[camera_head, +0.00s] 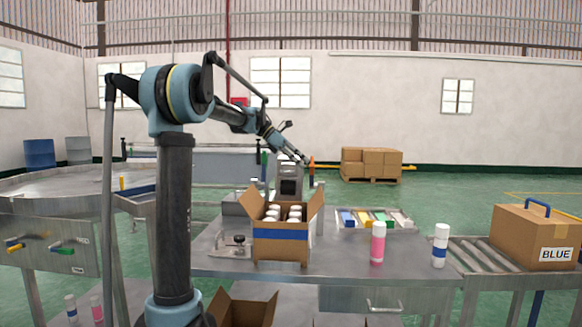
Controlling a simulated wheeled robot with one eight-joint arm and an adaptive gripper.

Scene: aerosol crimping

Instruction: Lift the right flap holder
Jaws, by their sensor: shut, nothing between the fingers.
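An open cardboard box (281,248) with a blue band stands on the metal table, with white-capped cans (294,213) inside. Its left and right flaps stick up and outward. I cannot clearly identify the right flap holder; metal fixture parts show beside and behind the box, partly hidden by it. An upright orange piece (311,168) stands behind the box's right side. My gripper (304,160) is small in the view, above and behind the box, close to the orange piece. It is shut and empty; whether it touches the orange piece cannot be told.
A pink can (377,242) and a white-and-blue can (440,245) stand on the table (340,262) right of the box. Behind them is a tray of coloured items (375,219). A closed box labelled BLUE (536,236) sits on the roller conveyor. A clamp (238,243) is left of the open box.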

